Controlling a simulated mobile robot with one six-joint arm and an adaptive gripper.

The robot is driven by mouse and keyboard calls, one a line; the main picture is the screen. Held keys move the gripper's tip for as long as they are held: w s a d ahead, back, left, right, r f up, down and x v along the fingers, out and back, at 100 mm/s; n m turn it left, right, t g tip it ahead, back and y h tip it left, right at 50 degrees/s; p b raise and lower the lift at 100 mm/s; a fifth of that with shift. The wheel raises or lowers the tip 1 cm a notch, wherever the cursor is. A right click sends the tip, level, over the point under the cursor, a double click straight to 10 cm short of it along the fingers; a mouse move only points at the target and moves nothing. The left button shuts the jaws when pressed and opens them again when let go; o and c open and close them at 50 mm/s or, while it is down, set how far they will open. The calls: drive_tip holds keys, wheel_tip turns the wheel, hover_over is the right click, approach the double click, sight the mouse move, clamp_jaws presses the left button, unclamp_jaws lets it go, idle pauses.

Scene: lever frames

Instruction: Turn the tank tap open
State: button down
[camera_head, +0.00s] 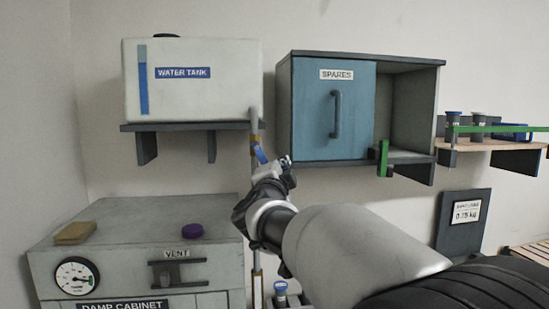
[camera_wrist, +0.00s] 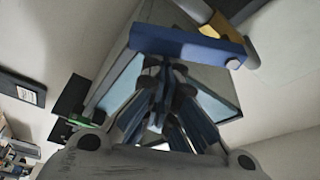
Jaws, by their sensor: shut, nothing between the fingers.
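The white water tank (camera_head: 220,105) sits on a dark wall shelf at the upper left, with a grey pipe at its right end. Below the pipe is the brass tap body (camera_head: 255,140) with a blue lever (camera_head: 261,154), which slants down to the right in the head view. In the wrist view the lever (camera_wrist: 190,45) is a blue bar across the top, with the brass body (camera_wrist: 222,25) behind it. My gripper (camera_head: 286,161) is just right of the lever. Its fingers (camera_wrist: 165,80) are shut and empty, close to the lever; I cannot tell whether they touch it.
A spares cupboard (camera_head: 305,110) with a blue door is right of the tap, its right half open. A green bar (camera_head: 383,158) stands at its edge. The damp cabinet (camera_head: 130,225) is below left, with a purple knob (camera_head: 192,231) and sponge (camera_head: 75,233) on top.

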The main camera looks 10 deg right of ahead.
drive_tip(key=shift+a+f+m+g+p, duration=0.3)
drive_tip(key=shift+a+m+p, duration=0.15)
drive_tip(key=shift+m, duration=0.4)
drive_tip(key=shift+a+f+m+g+p, duration=0.35)
drive_tip(key=shift+a+m, duration=0.15)
drive_tip(key=shift+m, duration=0.4)
drive_tip(key=shift+a+f+m+g+p, duration=0.25)
drive_tip(key=shift+a+f+m+p, duration=0.15)
drive_tip(key=shift+m, duration=0.45)
drive_tip(key=s, duration=0.9)
drive_tip(key=shift+s+d+b, duration=0.2)
drive_tip(key=shift+d+b, duration=0.1)
drive_tip(key=shift+d, duration=0.1)
